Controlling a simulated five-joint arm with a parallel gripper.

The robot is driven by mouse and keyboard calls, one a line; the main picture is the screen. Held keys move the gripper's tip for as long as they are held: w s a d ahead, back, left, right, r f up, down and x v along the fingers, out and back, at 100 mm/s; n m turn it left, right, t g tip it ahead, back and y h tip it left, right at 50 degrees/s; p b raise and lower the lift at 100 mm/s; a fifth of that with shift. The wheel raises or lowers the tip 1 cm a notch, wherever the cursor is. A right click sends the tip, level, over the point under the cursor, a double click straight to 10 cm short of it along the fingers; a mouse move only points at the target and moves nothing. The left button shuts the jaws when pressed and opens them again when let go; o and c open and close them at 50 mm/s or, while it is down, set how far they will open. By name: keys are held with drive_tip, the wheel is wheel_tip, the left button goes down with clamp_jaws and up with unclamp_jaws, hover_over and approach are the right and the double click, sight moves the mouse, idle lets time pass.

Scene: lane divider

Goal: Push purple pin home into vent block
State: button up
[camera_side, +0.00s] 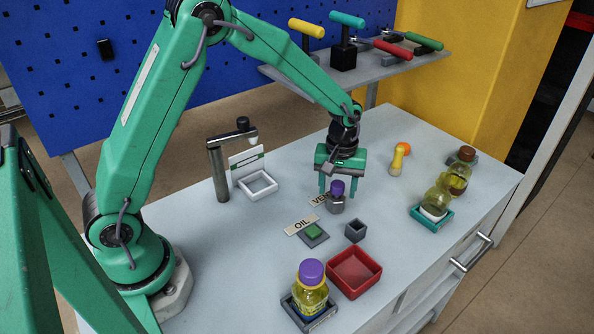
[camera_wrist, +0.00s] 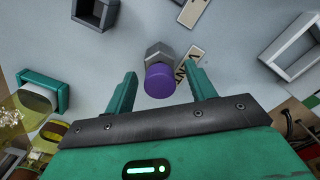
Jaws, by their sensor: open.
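The purple pin (camera_side: 338,187) stands upright in the grey vent block (camera_side: 336,204), its purple head showing above the block. In the wrist view the purple pin (camera_wrist: 159,80) shows its round head, with the vent block (camera_wrist: 159,54) partly visible behind it. My gripper (camera_side: 335,186) is low over the bench at the block, behind the pin in the side view. In the wrist view my gripper (camera_wrist: 160,84) is open, with one finger on each side of the pin head and a gap to both. How deep the pin sits is hidden.
A VENT label lies beside the block. An OIL label (camera_side: 302,225), a green button (camera_side: 314,231), a small dark open box (camera_side: 355,230) and a red tray (camera_side: 354,271) lie in front. A purple-capped bottle (camera_side: 311,285) stands near the front; oil bottles (camera_side: 437,201) stand right.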

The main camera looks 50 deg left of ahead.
sight(336, 184)
drive_tip(key=shift+r, duration=3.85)
drive_tip(key=shift+s+a+r, duration=0.1)
drive_tip(key=shift+s+r, duration=0.15)
drive_tip(key=shift+r, duration=0.2)
drive_tip(key=s+a+r+m+t, duration=0.3)
drive_tip(key=s+r+m, duration=0.1)
drive_tip(key=s+r, duration=0.6)
drive_tip(key=s+a+r+m+t, duration=0.1)
drive_tip(key=s+m, duration=0.3)
drive_tip(key=s, duration=0.8)
drive_tip(key=shift+s+a+r+t, duration=0.3)
drive_tip(key=shift+a+t, duration=0.1)
drive_tip(key=shift+t, duration=0.4)
